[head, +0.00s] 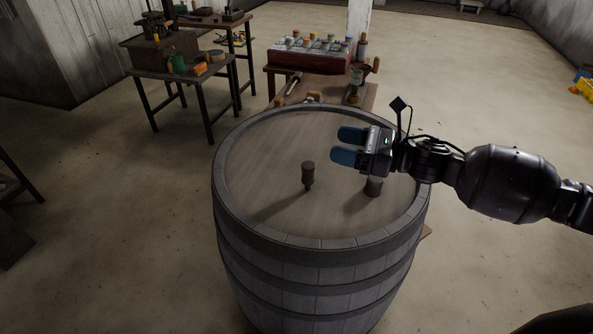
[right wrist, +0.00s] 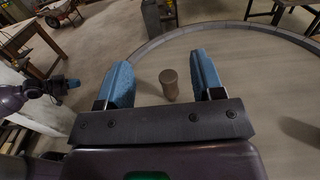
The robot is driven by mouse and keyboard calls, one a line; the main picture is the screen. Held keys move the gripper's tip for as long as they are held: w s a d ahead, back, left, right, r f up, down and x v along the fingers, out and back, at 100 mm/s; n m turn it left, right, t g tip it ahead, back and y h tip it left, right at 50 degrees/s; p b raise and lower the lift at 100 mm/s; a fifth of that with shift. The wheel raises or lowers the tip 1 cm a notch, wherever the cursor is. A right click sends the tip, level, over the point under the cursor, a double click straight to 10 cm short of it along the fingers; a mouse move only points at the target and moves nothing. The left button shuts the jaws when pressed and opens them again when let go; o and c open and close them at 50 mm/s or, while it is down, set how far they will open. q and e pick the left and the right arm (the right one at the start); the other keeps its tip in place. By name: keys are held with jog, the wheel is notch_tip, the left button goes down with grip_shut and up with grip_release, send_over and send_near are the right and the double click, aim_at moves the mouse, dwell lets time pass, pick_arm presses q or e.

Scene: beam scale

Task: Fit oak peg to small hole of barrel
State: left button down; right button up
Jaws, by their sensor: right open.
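The barrel (head: 320,240) stands upright with a flat, rimmed top. A brown peg (head: 308,170) stands upright near the middle of the top, wide above and narrow below. I cannot tell whether its foot is in a hole. A second, shorter brown peg-like piece (head: 374,188) stands to the right, partly below my right gripper (head: 349,146). That gripper is open and empty above the top, blue fingers pointing left. In the right wrist view one peg (right wrist: 169,84) shows beyond and between the fingers, apart from both. My left gripper (right wrist: 72,83) shows small at the left there; its jaws are unclear.
A bench (head: 330,84) behind the barrel holds a red crate (head: 298,60) of bottles and some tools. Another table (head: 190,76) with small items stands at the back left. The floor around the barrel is mostly clear.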

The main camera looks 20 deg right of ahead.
send_near(309, 164)
jog(key=x, duration=0.2)
jog(key=shift+a+f, duration=0.2)
jog(key=shift+a, duration=0.1)
jog(key=shift+x, duration=1.05)
pick_arm(q)
jog(key=shift+s+r+p, duration=0.2)
jog(key=shift+r+p, duration=0.2)
jog(key=shift+p, duration=0.05)
pick_arm(e)
jog(key=shift+x, duration=2.75)
jog(key=shift+f, duration=0.1)
jog(key=shift+d, duration=0.1)
jog(key=c, duration=1)
pick_arm(q)
jog(key=shift+s+f, duration=0.1)
jog(key=shift+s, duration=0.1)
pick_arm(e)
jog(key=shift+c, duration=0.3)
